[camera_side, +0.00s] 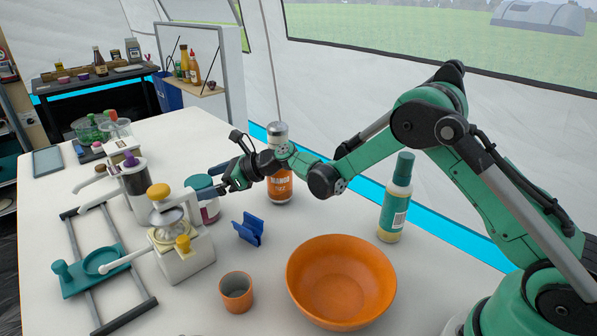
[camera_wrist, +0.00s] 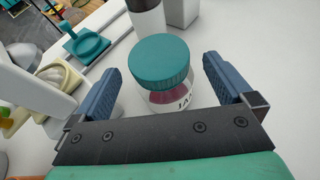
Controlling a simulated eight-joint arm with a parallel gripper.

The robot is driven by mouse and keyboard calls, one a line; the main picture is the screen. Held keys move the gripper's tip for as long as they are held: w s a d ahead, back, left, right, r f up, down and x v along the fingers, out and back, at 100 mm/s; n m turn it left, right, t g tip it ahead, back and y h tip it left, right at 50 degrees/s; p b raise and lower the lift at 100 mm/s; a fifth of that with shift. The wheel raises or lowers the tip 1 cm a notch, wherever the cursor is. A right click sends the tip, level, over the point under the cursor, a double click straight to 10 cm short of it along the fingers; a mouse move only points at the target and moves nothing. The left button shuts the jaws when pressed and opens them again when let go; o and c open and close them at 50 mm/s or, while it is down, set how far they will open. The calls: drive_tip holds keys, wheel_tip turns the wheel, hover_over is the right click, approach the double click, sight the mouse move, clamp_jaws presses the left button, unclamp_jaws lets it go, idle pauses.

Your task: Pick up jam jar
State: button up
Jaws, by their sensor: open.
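The jam jar (camera_side: 208,204) has a teal lid and a pale label over dark red contents. It stands upright on the white table, left of centre in the side view. In the wrist view the jam jar (camera_wrist: 162,70) lies between and just ahead of the two blue fingers, with a gap on each side. My gripper (camera_side: 220,181) is open and level with the upper part of the jar in the side view, and partly covers it. The wrist view shows my gripper (camera_wrist: 162,88) empty. The jar's lower part is partly hidden there.
A juicer-like machine (camera_side: 180,245) stands close to the jar's front left. A blue holder (camera_side: 248,229), an orange cup (camera_side: 237,292) and an orange bowl (camera_side: 341,310) are in front.

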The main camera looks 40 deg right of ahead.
drive_tip(key=shift+x, duration=1.55)
clamp_jaws()
